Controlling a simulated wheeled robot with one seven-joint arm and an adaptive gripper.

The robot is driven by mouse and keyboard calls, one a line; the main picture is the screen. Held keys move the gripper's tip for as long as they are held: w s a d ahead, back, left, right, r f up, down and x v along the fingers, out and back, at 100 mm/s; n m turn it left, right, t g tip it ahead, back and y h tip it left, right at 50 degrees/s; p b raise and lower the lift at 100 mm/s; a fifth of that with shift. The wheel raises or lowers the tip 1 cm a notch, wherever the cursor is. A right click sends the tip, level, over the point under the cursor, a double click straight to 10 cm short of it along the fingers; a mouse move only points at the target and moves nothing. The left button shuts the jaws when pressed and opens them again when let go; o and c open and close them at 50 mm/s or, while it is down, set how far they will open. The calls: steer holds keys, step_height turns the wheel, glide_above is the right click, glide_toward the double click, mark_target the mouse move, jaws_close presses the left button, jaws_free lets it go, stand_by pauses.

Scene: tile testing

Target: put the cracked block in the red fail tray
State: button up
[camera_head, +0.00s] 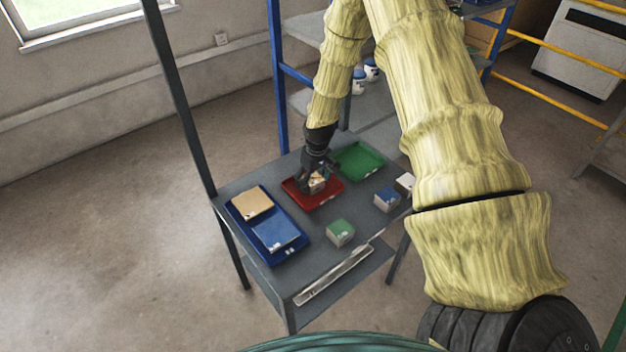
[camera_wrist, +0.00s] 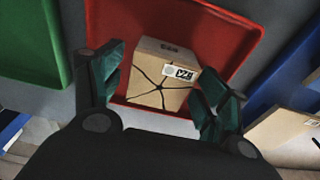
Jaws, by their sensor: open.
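The cracked block (camera_wrist: 160,80) is a tan cube with dark crack lines and a white label. In the wrist view it is in the red fail tray (camera_wrist: 245,32), near one edge. My gripper (camera_wrist: 163,95) is open, with one finger on each side of the block and a gap showing at the left finger. In the head view my gripper (camera_head: 314,172) is over the red tray (camera_head: 327,200) and partly hides the block (camera_head: 317,186). Whether the block rests fully on the tray floor is hard to tell.
A green tray (camera_head: 372,148) stands behind and right of the red one. A blue tray (camera_head: 238,228) at left holds a tan tile and a blue tile. A green block (camera_head: 340,233), a blue block (camera_head: 386,199) and a pale block (camera_head: 405,183) stand on the grey table (camera_head: 290,168).

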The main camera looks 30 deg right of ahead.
mark_target(316, 181)
step_height(316, 181, up, 12)
steer(key=s+b, duration=0.1)
steer(key=b, duration=0.1)
steer(key=shift+s, duration=0.2)
stand_by(0.4)
